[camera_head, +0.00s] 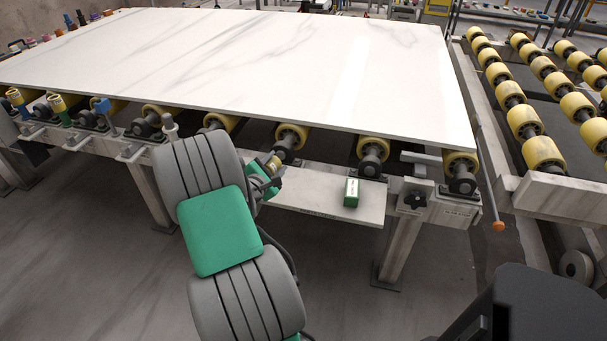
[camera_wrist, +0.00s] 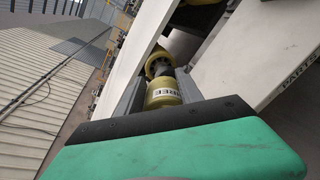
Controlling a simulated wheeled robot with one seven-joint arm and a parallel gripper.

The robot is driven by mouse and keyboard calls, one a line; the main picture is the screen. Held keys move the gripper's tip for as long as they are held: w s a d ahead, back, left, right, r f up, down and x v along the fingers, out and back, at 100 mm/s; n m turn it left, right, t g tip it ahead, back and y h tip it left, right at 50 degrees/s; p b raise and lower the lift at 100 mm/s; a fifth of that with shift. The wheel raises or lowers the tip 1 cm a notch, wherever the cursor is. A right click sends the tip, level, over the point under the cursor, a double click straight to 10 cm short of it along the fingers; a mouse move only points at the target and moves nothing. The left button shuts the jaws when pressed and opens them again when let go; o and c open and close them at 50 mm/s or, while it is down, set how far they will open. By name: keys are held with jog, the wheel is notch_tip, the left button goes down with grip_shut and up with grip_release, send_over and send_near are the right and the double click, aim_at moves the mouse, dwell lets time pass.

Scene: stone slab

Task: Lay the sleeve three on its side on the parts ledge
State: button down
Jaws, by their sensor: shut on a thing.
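My gripper (camera_wrist: 160,84) is shut on sleeve three (camera_wrist: 163,97), a yellow sleeve with a partly visible label ending in "REE", between its two grey fingers. In the head view my gripper (camera_head: 266,172) is at the left end of the parts ledge, with the yellow sleeve (camera_head: 273,163) small and partly hidden. The parts ledge (camera_head: 310,199) is a pale shelf below the slab's front edge. Its lettered edge (camera_wrist: 298,76) shows at the right in the wrist view. I cannot tell whether the sleeve touches the ledge.
A green box with a white top (camera_head: 351,192) stands on the ledge's right part. The white slab (camera_head: 250,60) lies above on yellow rollers (camera_head: 291,136). Yellow sleeves (camera_head: 57,104) and a blue one (camera_head: 101,106) stand along the frame at left. The ledge's middle is clear.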

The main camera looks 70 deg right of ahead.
jog(key=s+d+t+h+b, duration=0.1)
jog(key=s+d+h+b, duration=0.15)
jog(key=s+d, duration=0.35)
jog(key=shift+n, duration=0.3)
jog(key=f+b, duration=0.4)
jog(key=b, duration=0.1)
jog(key=s+f+b, duration=0.1)
jog(key=f+b, duration=0.1)
jog(key=shift+s+a+f, duration=0.1)
jog(key=shift+a+f, duration=0.25)
jog(key=shift+f+b, duration=0.3)
jog(key=shift+b, duration=0.05)
jog(key=shift+f, duration=0.3)
